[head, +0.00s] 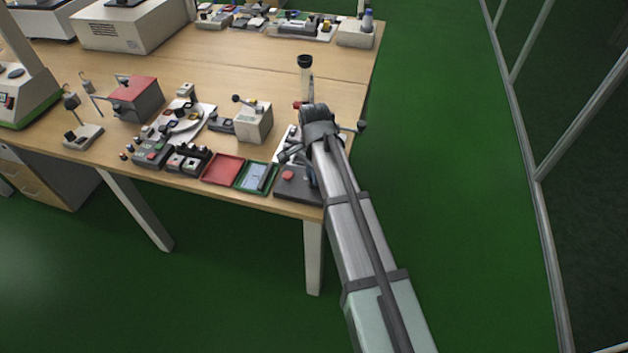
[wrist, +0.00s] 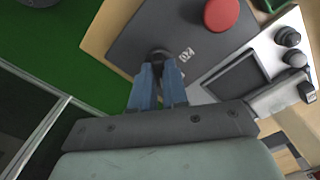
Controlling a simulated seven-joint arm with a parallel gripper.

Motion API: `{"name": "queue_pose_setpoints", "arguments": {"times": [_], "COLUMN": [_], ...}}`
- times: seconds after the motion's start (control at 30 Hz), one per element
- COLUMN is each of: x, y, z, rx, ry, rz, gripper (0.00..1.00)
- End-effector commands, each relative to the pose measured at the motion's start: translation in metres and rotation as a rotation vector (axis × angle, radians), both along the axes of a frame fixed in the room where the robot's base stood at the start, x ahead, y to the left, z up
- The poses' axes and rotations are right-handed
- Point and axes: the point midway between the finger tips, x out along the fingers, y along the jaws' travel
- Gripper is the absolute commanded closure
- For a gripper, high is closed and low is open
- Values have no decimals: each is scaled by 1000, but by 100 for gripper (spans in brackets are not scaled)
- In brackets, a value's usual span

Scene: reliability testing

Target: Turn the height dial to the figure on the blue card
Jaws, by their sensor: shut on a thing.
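My gripper (wrist: 159,76) has its two blue fingers closed around a small dark round knob (wrist: 158,55) on a dark grey box (wrist: 150,30). This knob appears to be the height dial. A pale label beside it is too small to read with certainty. The box, with its red button, also shows in the head view (head: 296,194) at the table's front right corner, where my arm hides the knob. A pale blue card (head: 256,175) lies in a green-rimmed tray left of the box; I cannot read a figure on it.
The red button (wrist: 221,14) is close to my fingers. A white panel with black knobs (wrist: 287,37) adjoins the box. A red tray (head: 222,169) lies left of the green one. A black-topped post (head: 305,62) stands behind my gripper. The floor right of the table is clear.

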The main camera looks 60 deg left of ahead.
Motion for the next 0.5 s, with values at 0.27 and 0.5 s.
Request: {"name": "queue_pose_setpoints", "arguments": {"times": [0.27, 0.5], "x": [0, 0], "y": [0, 1], "z": [0, 0], "rx": [1, 1], "ry": [0, 0], "rz": [140, 277], "gripper": [100, 100]}}
